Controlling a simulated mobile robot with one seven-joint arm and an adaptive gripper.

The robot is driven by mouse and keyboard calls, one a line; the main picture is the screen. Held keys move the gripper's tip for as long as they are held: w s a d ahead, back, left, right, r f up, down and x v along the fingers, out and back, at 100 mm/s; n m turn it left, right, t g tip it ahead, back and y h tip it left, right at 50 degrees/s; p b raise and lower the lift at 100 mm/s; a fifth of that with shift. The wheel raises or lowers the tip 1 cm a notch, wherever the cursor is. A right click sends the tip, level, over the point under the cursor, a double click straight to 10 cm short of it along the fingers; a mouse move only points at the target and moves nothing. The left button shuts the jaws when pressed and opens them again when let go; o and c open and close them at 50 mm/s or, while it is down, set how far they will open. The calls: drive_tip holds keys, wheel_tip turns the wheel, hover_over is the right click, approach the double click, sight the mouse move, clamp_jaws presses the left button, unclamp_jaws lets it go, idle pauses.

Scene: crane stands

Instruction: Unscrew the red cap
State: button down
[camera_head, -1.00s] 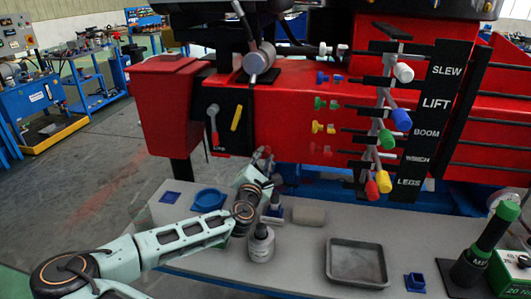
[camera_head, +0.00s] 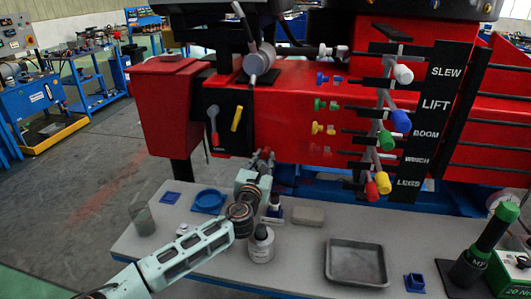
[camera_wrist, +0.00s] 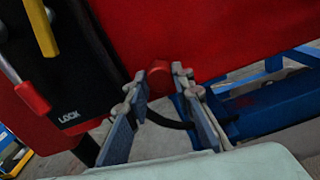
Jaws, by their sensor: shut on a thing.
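The red cap (camera_wrist: 159,77) shows in the wrist view as a round red knob at the lower edge of the red crane panel. My gripper (camera_wrist: 160,82) has one finger on each side of it and is shut on it. In the head view my gripper (camera_head: 262,160) reaches up to the lower edge of the red housing (camera_head: 300,120). The cap is too small to make out there, behind the fingers.
A red-tipped lever (camera_head: 213,125) and a yellow lever (camera_head: 236,118) are on the black LOCK plate, left of my gripper. Below is a grey bench (camera_head: 300,270) with a white bottle (camera_head: 261,245), blue dish (camera_head: 209,201), grey block (camera_head: 308,215) and tray (camera_head: 356,285). Coloured valve knobs are to the right.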

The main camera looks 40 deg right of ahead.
idle(0.3)
drive_tip(key=n+p, duration=0.1)
drive_tip(key=n, duration=0.4)
drive_tip(key=shift+n, duration=0.5)
drive_tip(key=n, duration=0.2)
drive_tip(key=shift+f+n+b, duration=0.3)
drive_tip(key=shift+n+b, duration=0.1)
drive_tip(key=shift+r+n, duration=0.25)
drive_tip(key=shift+n, duration=0.55)
drive_tip(key=shift+b, duration=0.3)
